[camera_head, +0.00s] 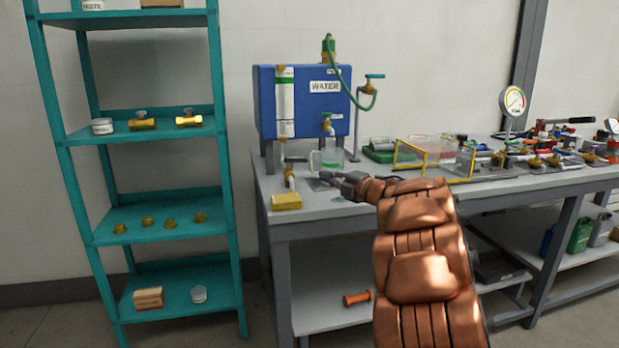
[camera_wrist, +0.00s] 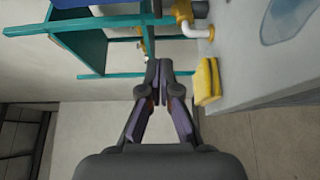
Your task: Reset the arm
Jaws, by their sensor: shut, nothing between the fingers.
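My copper-coloured arm (camera_head: 415,255) rises from the bottom of the head view and reaches over the front edge of the workbench (camera_head: 350,208). My gripper (camera_head: 325,179) is at its far end, over the left part of the bench and pointing left. In the wrist view my gripper (camera_wrist: 159,70) shows its two dark fingers shut together at the tips, with nothing between them. A yellow sponge-like block (camera_wrist: 207,81) lies beside the fingers in that view. The same block (camera_head: 286,201) sits at the bench's front left corner in the head view.
A blue water tank (camera_head: 303,102) stands behind the gripper, with a clear jug (camera_head: 327,160) below its tap. A teal shelf (camera_head: 160,215) with brass fittings stands left. A yellow-framed clear box (camera_head: 435,158) and a gauge (camera_head: 513,101) stand right. Floor between shelf and bench is clear.

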